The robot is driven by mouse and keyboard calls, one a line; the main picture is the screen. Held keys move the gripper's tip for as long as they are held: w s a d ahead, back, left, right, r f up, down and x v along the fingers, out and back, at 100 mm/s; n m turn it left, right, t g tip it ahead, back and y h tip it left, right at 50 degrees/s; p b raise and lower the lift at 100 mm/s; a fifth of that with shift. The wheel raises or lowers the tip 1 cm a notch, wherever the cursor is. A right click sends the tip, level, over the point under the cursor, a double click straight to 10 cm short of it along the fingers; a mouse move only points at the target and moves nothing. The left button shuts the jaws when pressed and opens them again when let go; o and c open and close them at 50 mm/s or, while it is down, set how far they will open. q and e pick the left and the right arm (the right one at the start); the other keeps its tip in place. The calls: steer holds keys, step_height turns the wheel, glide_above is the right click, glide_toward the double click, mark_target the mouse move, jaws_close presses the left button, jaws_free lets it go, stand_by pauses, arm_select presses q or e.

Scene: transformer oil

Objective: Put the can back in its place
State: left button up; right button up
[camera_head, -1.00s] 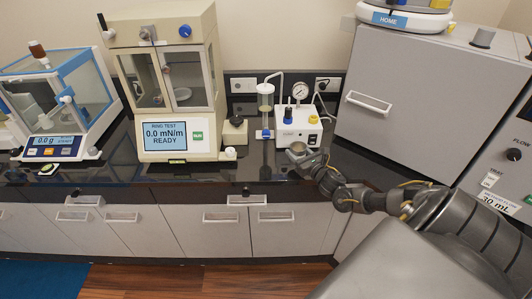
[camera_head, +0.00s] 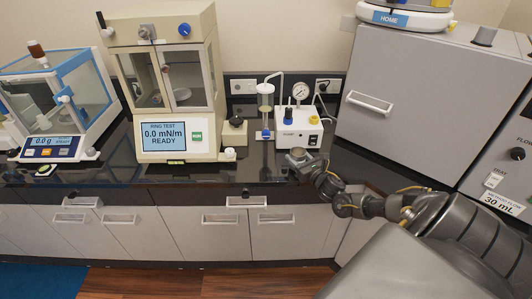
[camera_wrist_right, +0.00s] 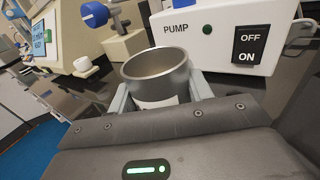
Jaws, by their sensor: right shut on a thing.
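The can is a small open metal cup (camera_wrist_right: 157,72), empty inside as far as I see, with a white patch low on its side. My right gripper (camera_wrist_right: 158,98) is shut on it, one finger on each side, and holds it upright in the right wrist view. In the head view the can (camera_head: 297,154) shows small at the end of my right arm, over the dark counter in front of the pump. Whether its bottom touches the counter cannot be told. My left gripper is not in view.
The white pump box (camera_head: 298,131) with a gauge stands just behind the can. The ring test instrument (camera_head: 168,95) and a glass-sided balance (camera_head: 58,110) stand to the left. A large grey cabinet (camera_head: 410,110) is at the right.

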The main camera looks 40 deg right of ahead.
steer(key=shift+f, duration=0.35)
steer(key=shift+f+b, duration=0.3)
steer(key=shift+b, duration=0.1)
steer(key=o, duration=1.2)
steer(key=shift+c, duration=0.2)
steer(key=shift+o, duration=0.2)
steer(key=shift+o, duration=1.3)
steer(key=s+a+b, duration=0.1)
steer(key=s, duration=0.9)
steer(key=shift+s+a+b, duration=0.2)
steer(key=shift+s+b, duration=0.15)
steer(key=shift+s, duration=0.05)
